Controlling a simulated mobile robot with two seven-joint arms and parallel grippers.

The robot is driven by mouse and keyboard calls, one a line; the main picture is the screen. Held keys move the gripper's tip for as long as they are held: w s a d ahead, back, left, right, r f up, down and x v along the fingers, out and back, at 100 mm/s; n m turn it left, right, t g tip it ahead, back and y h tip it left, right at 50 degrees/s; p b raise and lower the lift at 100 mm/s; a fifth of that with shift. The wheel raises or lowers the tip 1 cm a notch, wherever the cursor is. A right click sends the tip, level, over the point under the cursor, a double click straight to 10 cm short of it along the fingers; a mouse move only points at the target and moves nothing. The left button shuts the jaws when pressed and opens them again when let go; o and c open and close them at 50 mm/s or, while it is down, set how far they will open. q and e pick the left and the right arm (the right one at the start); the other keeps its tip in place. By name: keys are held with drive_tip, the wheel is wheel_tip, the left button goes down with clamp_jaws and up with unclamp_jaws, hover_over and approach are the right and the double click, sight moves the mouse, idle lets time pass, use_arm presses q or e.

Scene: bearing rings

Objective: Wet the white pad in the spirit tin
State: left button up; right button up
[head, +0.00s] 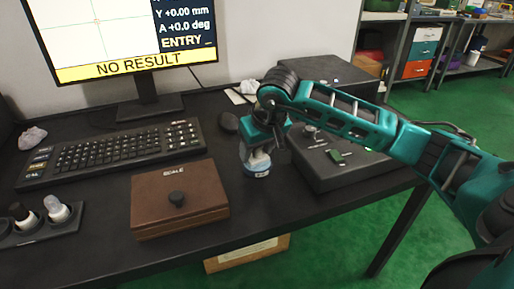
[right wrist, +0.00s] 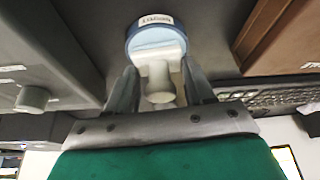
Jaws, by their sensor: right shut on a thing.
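The spirit tin (head: 257,170) is a small pale-blue round tin with a white label, standing on the dark bench between the brown box and the grey machine. It also shows at the top of the right wrist view (right wrist: 133,45). My right gripper (head: 258,150) points down over the tin. In the right wrist view its fingers (right wrist: 160,85) are shut on the pale stem of the white pad (right wrist: 158,50). The pad's wide white end is at the tin's mouth; how deep it sits I cannot tell. My left gripper is out of view.
A brown box marked SCALE (head: 180,200) stands left of the tin, and a grey machine (head: 340,155) close on its right. A dark holder (head: 40,230) with knobbed pieces is at far left.

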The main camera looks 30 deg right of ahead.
drive_tip(key=shift+r+p, duration=2.5)
drive_tip(key=shift+r, duration=1)
